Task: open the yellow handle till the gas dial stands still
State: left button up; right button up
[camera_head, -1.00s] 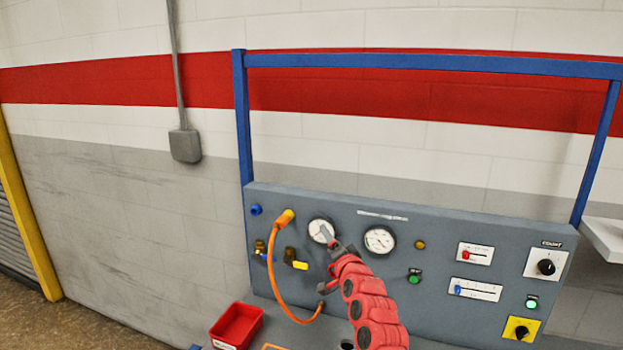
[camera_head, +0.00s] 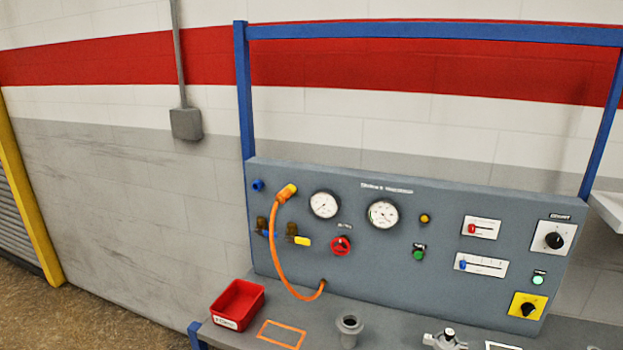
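The yellow handle (camera_head: 304,241) sits on a brass valve at the left of the grey panel, right of the orange hose. It points right, roughly level. A second brass valve with a blue handle (camera_head: 265,233) is just left of it, partly behind the hose. Two round white dials are on the panel: a left one (camera_head: 323,204) and a right one (camera_head: 383,214). Their labels are too small to read, so I cannot tell which is the gas dial. Neither of my grippers is in view.
The orange hose (camera_head: 275,262) loops from the panel's upper left down to its lower edge. A red knob (camera_head: 340,246) is below the dials. A red bin (camera_head: 237,304) and a grey cup-shaped fitting (camera_head: 349,330) stand on the bench.

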aim_at(297, 240)
jog(key=i+j+z, duration=0.6)
jog(key=i, duration=0.15)
